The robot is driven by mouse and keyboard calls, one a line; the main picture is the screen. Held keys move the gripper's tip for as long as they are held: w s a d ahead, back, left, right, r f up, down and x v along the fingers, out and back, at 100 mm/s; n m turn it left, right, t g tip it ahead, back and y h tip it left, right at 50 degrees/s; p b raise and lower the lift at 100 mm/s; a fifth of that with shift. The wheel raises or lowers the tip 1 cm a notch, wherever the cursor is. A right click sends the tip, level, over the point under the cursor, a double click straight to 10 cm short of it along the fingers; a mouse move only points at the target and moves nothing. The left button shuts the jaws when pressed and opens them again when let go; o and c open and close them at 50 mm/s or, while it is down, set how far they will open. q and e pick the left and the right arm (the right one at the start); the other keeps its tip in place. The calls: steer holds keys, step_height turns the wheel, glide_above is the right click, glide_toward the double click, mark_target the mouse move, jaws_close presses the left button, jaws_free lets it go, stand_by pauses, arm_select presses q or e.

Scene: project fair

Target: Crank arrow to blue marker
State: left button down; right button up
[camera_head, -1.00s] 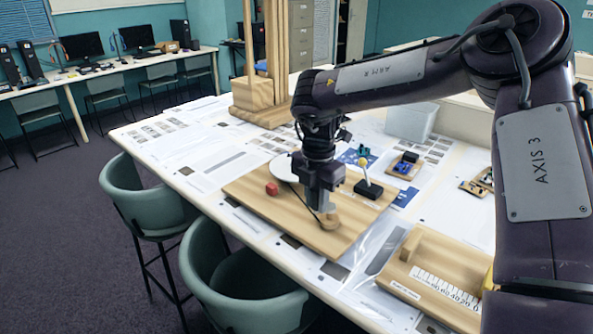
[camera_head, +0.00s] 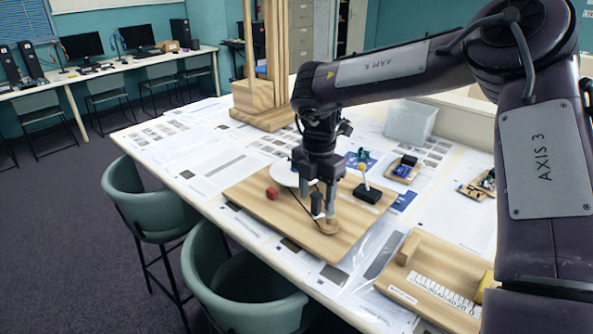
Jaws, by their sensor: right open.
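A wooden board (camera_head: 290,226) lies on the table with a white disc (camera_head: 284,174) at its back, partly hidden by my right gripper. A thin dark belt runs from the disc towards a small round wooden wheel (camera_head: 329,228) near the front edge. My right gripper (camera_head: 323,207) is open and points down just above the small wheel, with its two fingers apart. I cannot tell whether a crank handle stands between the fingers. No arrow or blue marker can be made out on the disc; the gripper covers part of it. My left gripper is not in view.
A wooden tray with a scale (camera_head: 440,282) sits in front right. A wooden tower (camera_head: 262,100) and a translucent bin (camera_head: 410,122) stand behind.

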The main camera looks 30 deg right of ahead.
steer(key=shift+r+p, duration=1.7)
steer(key=shift+r, duration=0.75)
